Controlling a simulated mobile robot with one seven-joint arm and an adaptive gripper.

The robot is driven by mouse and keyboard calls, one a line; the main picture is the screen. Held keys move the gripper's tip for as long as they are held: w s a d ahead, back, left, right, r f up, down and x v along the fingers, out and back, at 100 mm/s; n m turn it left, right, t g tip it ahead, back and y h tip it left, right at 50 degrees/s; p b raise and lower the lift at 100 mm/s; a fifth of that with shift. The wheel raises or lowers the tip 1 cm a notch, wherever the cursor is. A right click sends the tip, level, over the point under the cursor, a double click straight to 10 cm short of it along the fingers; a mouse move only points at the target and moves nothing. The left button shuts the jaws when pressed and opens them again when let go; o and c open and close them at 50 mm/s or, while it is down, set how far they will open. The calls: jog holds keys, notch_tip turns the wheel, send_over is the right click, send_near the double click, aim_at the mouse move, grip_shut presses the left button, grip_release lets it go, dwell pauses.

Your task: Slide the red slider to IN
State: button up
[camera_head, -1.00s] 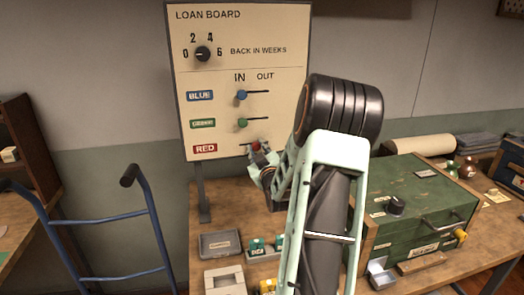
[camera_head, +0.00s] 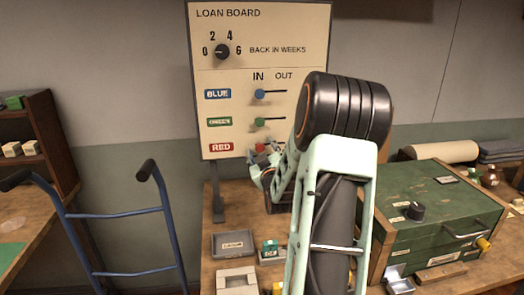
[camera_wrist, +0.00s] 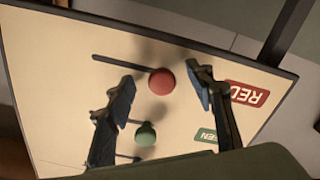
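The loan board (camera_head: 300,75) stands upright with blue, green and red slider rows. The red slider's round knob (camera_head: 260,147) is at the left, IN end of its slot, in line below the blue knob (camera_head: 260,94) and green knob (camera_head: 260,122). In the wrist view the red knob (camera_wrist: 161,82) is at the slot end nearer the RED label (camera_wrist: 249,94); the empty slot runs off to the left. My gripper (camera_wrist: 160,77) is open, one finger on each side of the red knob. I cannot tell whether a finger touches it.
A dial (camera_head: 222,51) is above the sliders. A green box (camera_head: 430,215) and a grey tray (camera_head: 233,244) are on the wooden bench below. A blue hand truck (camera_head: 115,213) stands at the left. In the wrist view the green knob (camera_wrist: 146,134) is close to the left finger.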

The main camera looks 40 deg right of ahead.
dwell(0.4)
jog(key=b+v, duration=0.3)
jog(key=v, duration=0.6)
dwell(0.5)
jog(key=shift+r, duration=0.1)
dwell(0.4)
